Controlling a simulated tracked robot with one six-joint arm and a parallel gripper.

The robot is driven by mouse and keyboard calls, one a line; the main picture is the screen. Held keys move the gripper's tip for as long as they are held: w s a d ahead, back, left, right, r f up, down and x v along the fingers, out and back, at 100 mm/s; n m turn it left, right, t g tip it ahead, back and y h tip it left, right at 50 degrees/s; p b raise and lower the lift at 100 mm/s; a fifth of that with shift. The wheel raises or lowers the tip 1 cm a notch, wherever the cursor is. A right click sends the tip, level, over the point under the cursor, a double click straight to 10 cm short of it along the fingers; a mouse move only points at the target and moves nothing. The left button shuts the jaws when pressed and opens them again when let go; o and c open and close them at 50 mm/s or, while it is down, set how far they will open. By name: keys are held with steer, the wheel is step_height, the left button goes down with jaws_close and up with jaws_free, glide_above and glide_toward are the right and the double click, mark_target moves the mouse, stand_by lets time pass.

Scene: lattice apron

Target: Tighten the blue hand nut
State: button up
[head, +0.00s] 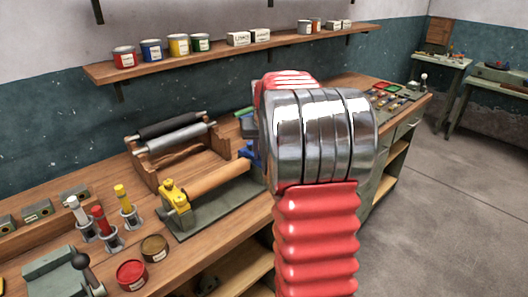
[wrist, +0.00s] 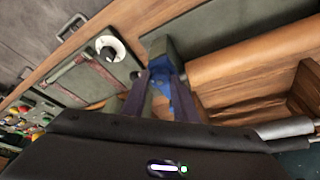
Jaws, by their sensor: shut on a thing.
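The blue hand nut (wrist: 181,98) shows in the wrist view between the two dark fingers of my gripper (wrist: 162,86), which is shut on it. Blue parts at the same end of the roller device (head: 250,152) show in the head view, just left of my arm. The wooden roller (head: 218,178) runs from there to a yellow fitting (head: 174,194) at its near end; it also fills the right of the wrist view (wrist: 250,65). In the head view my red and silver arm hides my gripper and part of the blue end.
A rack with dark and grey rollers (head: 175,140) stands behind the device. Yellow, red and white-handled tools (head: 104,222) and paint tins (head: 131,274) stand at the near left. A panel with a white dial (wrist: 109,47) lies beside my gripper.

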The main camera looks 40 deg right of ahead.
steer(key=shift+a+m, duration=0.1)
steer(key=shift+m, duration=0.5)
steer(key=shift+w, duration=0.1)
steer(key=o, duration=1.1)
steer(key=shift+c, duration=0.2)
steer(key=shift+r, duration=0.15)
steer(key=v, duration=1.3)
steer(key=shift+a+r, duration=0.2)
steer(key=shift+a, duration=0.15)
